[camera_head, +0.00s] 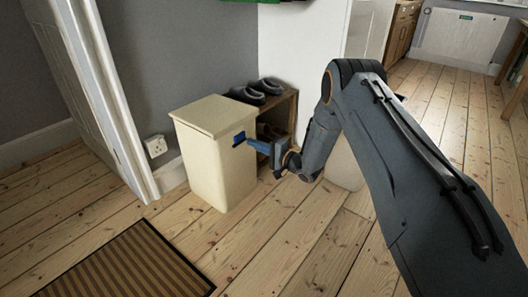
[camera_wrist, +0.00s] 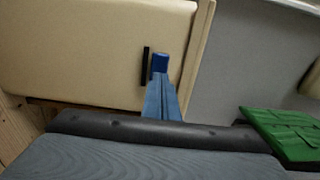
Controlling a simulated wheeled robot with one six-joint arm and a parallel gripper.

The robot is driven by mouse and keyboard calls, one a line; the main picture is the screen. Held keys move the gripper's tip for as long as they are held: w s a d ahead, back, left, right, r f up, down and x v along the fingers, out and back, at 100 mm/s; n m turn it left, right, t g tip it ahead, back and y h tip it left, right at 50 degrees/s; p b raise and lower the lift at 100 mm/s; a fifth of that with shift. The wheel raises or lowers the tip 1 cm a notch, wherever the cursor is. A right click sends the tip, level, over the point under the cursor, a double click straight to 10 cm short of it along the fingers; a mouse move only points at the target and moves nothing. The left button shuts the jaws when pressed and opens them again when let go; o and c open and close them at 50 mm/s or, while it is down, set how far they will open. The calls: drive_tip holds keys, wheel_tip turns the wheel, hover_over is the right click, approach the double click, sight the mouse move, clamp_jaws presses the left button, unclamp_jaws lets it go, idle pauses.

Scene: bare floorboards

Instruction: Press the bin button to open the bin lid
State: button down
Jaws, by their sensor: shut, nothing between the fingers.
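The cream bin (camera_head: 215,165) stands upright on the floorboards with its lid (camera_head: 214,115) closed. A small blue button (camera_head: 239,136) is on its side below the lid, with a black strip beside it. My gripper (camera_head: 254,145) is shut and empty, its blue fingers pointing at the button. In the wrist view, the fingers (camera_wrist: 161,92) reach to the blue button (camera_wrist: 160,62) on the bin's cream face (camera_wrist: 85,50). The tips are at or very close to the button; I cannot tell whether they touch. The fingers partly hide the bin's side.
A wooden shoe rack (camera_head: 286,112) with dark shoes (camera_head: 246,95) stands right behind the bin. A white door (camera_head: 85,75) and a wall socket (camera_head: 155,146) are to the left. A striped brown mat (camera_head: 128,264) lies in front. Floor to the right is open.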

sight(241, 136)
drive_tip(key=shift+b+x, duration=0.6)
drive_tip(key=shift+x, duration=1.25)
drive_tip(key=shift+w+a, duration=0.35)
drive_tip(key=shift+a, duration=0.1)
drive_tip(key=shift+w+a+r+b, duration=0.1)
drive_tip(key=shift+w+r+b, duration=0.05)
drive_tip(key=shift+w+b, duration=0.25)
drive_tip(key=shift+a, duration=0.15)
drive_tip(key=shift+a+r, duration=0.1)
drive_tip(key=shift+s+d, duration=0.15)
drive_tip(key=shift+d, duration=0.1)
drive_tip(key=shift+s+d+p, duration=0.15)
drive_tip(key=shift+s+p, duration=0.1)
drive_tip(key=shift+p, duration=0.1)
drive_tip(key=p+v, duration=0.4)
drive_tip(key=v, duration=1)
drive_tip(key=shift+w+d+f, duration=0.25)
drive_tip(key=shift+f, duration=0.2)
